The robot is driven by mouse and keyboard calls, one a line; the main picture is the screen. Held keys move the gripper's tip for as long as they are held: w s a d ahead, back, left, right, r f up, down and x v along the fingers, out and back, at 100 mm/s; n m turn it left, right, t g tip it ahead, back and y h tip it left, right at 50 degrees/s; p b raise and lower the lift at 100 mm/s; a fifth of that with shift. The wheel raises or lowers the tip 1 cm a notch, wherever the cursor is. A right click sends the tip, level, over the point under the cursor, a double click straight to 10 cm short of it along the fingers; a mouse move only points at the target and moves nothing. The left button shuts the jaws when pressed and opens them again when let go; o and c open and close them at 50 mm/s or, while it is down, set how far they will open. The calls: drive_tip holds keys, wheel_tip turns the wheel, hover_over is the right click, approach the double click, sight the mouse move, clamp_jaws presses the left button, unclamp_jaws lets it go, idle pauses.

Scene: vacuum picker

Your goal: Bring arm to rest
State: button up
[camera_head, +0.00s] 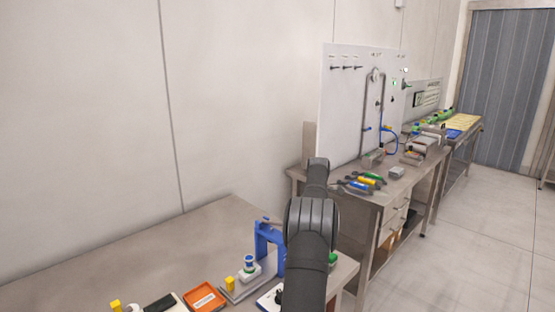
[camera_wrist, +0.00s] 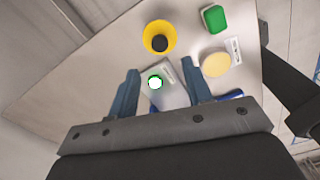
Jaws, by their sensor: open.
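My gripper (camera_wrist: 160,88) shows in the wrist view with its two blue fingers spread apart and nothing held between them. Beyond the fingertips, a grey plate (camera_wrist: 177,97) carries a small round green-and-white piece (camera_wrist: 155,82), seen in the gap between the fingers. In the head view my dark arm (camera_head: 312,230) reaches up from the bottom over the near bench's right end. I cannot make out the gripper clearly there.
The near bench (camera_head: 190,235) holds an orange tray (camera_head: 204,298) and a blue upright frame (camera_head: 268,242). The wrist view shows a yellow cup (camera_wrist: 165,28), a green block (camera_wrist: 214,18) and a pale yellow disc (camera_wrist: 215,64). A second bench (camera_head: 345,192) bears a white panel (camera_head: 343,100).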

wheel_tip(320, 180, down, 9)
drive_tip(key=shift+r, duration=0.2)
wheel_tip(320, 180, up, 4)
drive_tip(key=s+d+r, duration=0.7)
drive_tip(key=s+d, duration=0.1)
drive_tip(key=d, duration=0.1)
drive_tip(key=s+a+r, duration=0.1)
drive_tip(key=s+a, duration=0.1)
drive_tip(key=s, duration=1)
drive_tip(key=w+a+f, duration=0.4)
drive_tip(key=w+a, duration=0.1)
drive_tip(key=w+a+f, duration=0.2)
drive_tip(key=a, duration=0.1)
drive_tip(key=shift+w+f, duration=0.1)
drive_tip(key=shift+w, duration=0.15)
drive_tip(key=shift+w+a+f, duration=0.15)
drive_tip(key=shift+f, duration=0.25)
drive_tip(key=shift+w+a+f, duration=0.15)
drive_tip(key=shift+f, duration=0.25)
